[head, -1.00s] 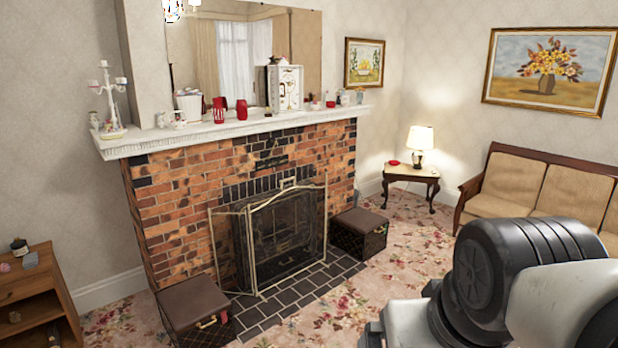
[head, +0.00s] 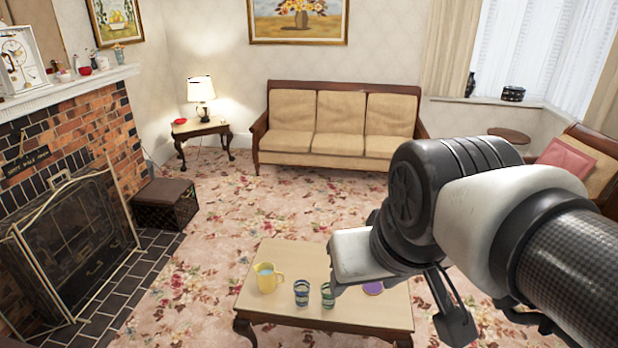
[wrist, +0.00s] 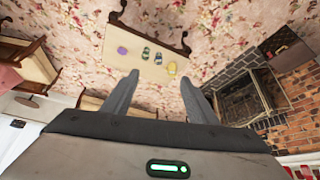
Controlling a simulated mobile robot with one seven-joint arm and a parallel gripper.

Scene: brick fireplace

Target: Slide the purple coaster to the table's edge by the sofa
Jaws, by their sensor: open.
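The purple coaster (head: 373,288) lies on the low wooden coffee table (head: 343,319), partly hidden by my arm in the head view. In the wrist view the coaster (wrist: 122,50) is small and sits near one end of the tabletop (wrist: 138,36). The tan sofa (head: 338,128) stands against the far wall, beyond the coffee table across the carpet. My gripper (wrist: 160,78) is open, with two fingers spread and nothing between them. It is in the air, well apart from the coaster.
A yellow mug (head: 267,279) and two striped cups (head: 302,292) (head: 327,294) share the tabletop. A lamp table (head: 200,128) stands left of the sofa. The fireplace (head: 75,230) and a dark box (head: 165,203) are at left. Carpet between table and sofa is clear.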

